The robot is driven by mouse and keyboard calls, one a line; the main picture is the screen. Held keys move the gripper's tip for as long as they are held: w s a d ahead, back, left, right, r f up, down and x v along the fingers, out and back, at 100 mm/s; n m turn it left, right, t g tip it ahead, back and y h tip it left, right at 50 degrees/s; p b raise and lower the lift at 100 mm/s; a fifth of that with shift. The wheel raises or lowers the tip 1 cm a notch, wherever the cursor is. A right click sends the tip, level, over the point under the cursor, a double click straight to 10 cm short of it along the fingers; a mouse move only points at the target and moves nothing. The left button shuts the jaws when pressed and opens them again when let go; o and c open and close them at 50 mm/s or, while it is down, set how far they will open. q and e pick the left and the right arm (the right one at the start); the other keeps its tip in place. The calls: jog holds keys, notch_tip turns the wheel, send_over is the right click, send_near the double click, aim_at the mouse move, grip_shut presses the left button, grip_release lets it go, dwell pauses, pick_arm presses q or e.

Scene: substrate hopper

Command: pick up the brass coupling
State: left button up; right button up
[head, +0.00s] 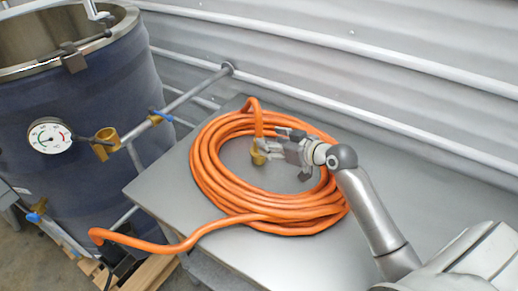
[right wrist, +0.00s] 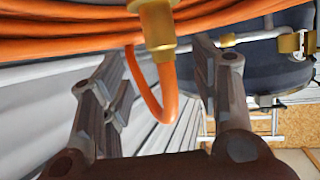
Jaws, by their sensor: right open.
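The brass coupling (head: 258,156) is on the end of the orange hose (head: 213,185), inside the coil on the grey metal table. My right gripper (head: 268,148) is at the coupling, its fingers open and partly covering it. In the right wrist view the coupling (right wrist: 157,25) shows at the top, between the lines of the two open fingers (right wrist: 155,58). A loop of hose hangs in the picture just below it. I cannot tell whether either finger touches the coupling. My left gripper is not in view.
A blue-wrapped hopper (head: 95,105) with a dial gauge (head: 49,135) stands at the left. Its pipe carries a brass fitting (head: 106,143) and a valve. Hose coils surround my right gripper. A corrugated wall (head: 330,50) is behind the table (head: 160,189).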

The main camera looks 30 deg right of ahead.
aim_at(260, 136)
jog(key=shift+p+x, duration=1)
jog(key=shift+x, duration=1.65)
jog(key=shift+w+a+f, duration=0.1)
jog(key=shift+w+a, duration=0.2)
jog(key=c, duration=1.2)
